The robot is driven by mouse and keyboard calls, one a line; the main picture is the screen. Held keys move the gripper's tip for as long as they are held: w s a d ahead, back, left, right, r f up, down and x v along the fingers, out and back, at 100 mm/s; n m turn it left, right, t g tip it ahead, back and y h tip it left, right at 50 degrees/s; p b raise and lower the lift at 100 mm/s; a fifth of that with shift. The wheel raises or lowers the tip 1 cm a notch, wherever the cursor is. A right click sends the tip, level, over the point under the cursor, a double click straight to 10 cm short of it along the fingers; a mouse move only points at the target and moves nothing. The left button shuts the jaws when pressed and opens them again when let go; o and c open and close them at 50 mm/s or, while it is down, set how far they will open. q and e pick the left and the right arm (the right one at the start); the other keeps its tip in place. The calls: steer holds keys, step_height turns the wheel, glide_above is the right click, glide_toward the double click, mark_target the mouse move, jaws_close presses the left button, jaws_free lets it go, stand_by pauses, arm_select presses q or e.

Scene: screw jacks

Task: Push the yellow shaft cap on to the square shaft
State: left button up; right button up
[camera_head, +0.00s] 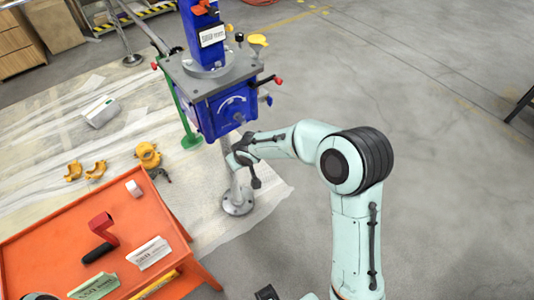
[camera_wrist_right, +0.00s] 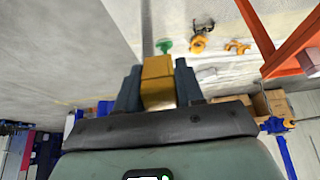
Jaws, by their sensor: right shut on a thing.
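My right gripper (camera_head: 240,152) is beside the lower front of the blue gearbox (camera_head: 232,110) of the screw jack in the head view. In the right wrist view the gripper (camera_wrist_right: 158,80) is shut on the yellow shaft cap (camera_wrist_right: 158,82), with dark fingers on both sides of it. The cap looks like a golden-yellow block there; I cannot make it out in the head view. I cannot pick out the square shaft in either view, so I cannot tell whether cap and shaft touch.
An orange cart (camera_head: 165,222) with a red crank (camera_head: 101,228) and printed cards is at the lower left. Yellow clamp parts (camera_head: 147,155) lie on the floor sheet. A grey post foot (camera_head: 237,205) stands below my wrist.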

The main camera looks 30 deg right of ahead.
steer(key=shift+w+d+f+t+b, duration=0.25)
steer(key=shift+w+d+t, duration=0.2)
steer(key=shift+w+t, duration=0.3)
steer(key=shift+d+r+t+b, duration=0.1)
steer(key=shift+d+t+b, duration=0.2)
steer(key=shift+t+b, duration=0.15)
arm_select(q)
step_height(320, 180, down, 12)
steer(key=b, duration=1)
steer(key=shift+s+r, duration=0.2)
steer(key=shift+s, duration=0.05)
arm_select(e)
steer(key=s+d+r+t+y, duration=0.1)
steer(key=s+d+r+t, duration=0.2)
steer(key=t, duration=0.7)
steer(key=d+r, duration=0.2)
steer(key=d, duration=0.2)
steer(key=shift+r+n+y, duration=0.3)
steer(key=shift+r+n, duration=0.05)
steer(key=shift+n, duration=0.05)
steer(key=shift+s, duration=0.1)
arm_select(q)
steer(key=shift+f, duration=0.1)
arm_select(e)
steer(key=shift+f, duration=0.1)
